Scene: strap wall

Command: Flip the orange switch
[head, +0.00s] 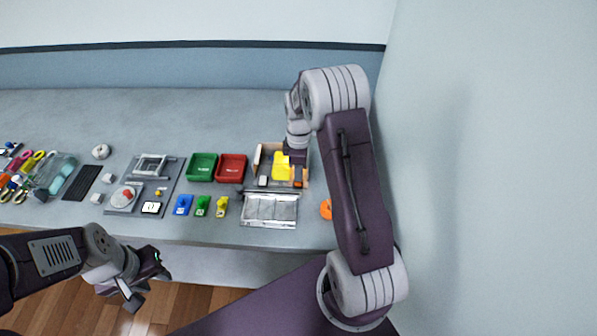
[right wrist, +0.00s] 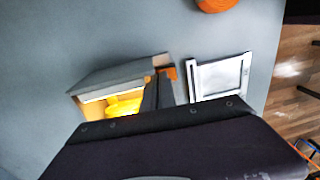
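A small orange piece (head: 297,183), which looks like the orange switch, sits at the front right corner of an open wooden-sided box (head: 258,160). In the right wrist view an orange piece (right wrist: 168,73) shows at the box's end, right by the dark fingertips of my right gripper (right wrist: 160,88). The fingers look close together with nothing visible between them. I cannot tell whether they touch the orange piece. In the head view my right gripper is over the box, mostly hidden by its own wrist. My left gripper (head: 146,280) is open and empty in front of the table.
A yellow object (head: 281,165) is in the box. A silver framed panel (head: 269,209) lies in front of it, and an orange round object (head: 326,209) to the right. Red (head: 231,168) and green (head: 201,167) trays stand left. A wall (head: 480,150) is close on the right.

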